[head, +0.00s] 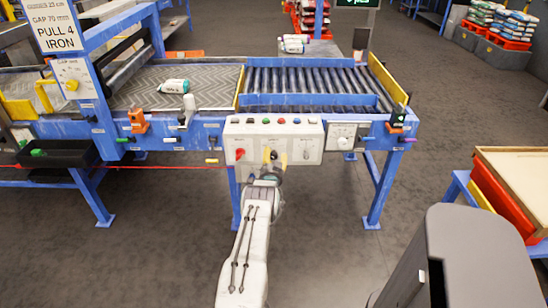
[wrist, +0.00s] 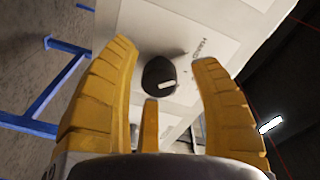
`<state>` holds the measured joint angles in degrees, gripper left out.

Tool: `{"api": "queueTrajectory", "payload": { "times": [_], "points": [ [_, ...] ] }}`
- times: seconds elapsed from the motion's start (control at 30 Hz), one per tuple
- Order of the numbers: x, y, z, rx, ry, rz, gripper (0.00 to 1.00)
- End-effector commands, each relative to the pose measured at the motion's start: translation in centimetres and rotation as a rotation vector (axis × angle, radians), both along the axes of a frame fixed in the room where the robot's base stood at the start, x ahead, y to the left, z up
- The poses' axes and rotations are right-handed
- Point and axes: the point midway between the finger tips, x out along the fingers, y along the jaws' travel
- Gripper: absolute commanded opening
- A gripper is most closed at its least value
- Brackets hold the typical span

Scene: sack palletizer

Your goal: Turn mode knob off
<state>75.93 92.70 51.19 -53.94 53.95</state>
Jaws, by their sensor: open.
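The control panel (head: 232,132) is a white box on the front of the blue conveyor frame. In the wrist view, a round black knob (wrist: 154,73) with a white pointer mark sits on the panel (wrist: 165,22), beside a printed label that seems to read HAND. My gripper (wrist: 163,55) is open, with its yellow fingers on either side of the knob and gaps showing between. In the head view, my gripper (head: 274,159) is in front of the panel's middle and partly hides the knob there.
The panel also carries a red knob (head: 239,154) at left, a grey knob (head: 307,153) at right and several buttons along its top. A dial box (head: 346,135) sits further right. An orange device (head: 138,121) stands on the frame at left.

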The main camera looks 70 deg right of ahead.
Motion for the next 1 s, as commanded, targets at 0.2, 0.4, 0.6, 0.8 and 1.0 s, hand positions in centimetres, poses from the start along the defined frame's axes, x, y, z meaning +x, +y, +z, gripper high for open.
{"api": "queueTrajectory", "payload": {
  "times": [0.2,0.4,0.6,0.8,1.0],
  "points": [
    [0.17,-0.67,-0.09,0.001,0.0,0.0,0.57],
    [0.22,-0.86,0.0,0.0,0.0,0.0,0.57],
    [0.22,-0.86,0.01,0.001,0.0,0.0,0.57],
    [0.21,-0.86,0.01,0.001,0.0,0.0,0.46],
    [0.22,-0.86,0.02,0.001,0.0,0.0,0.28]
  ]
}}
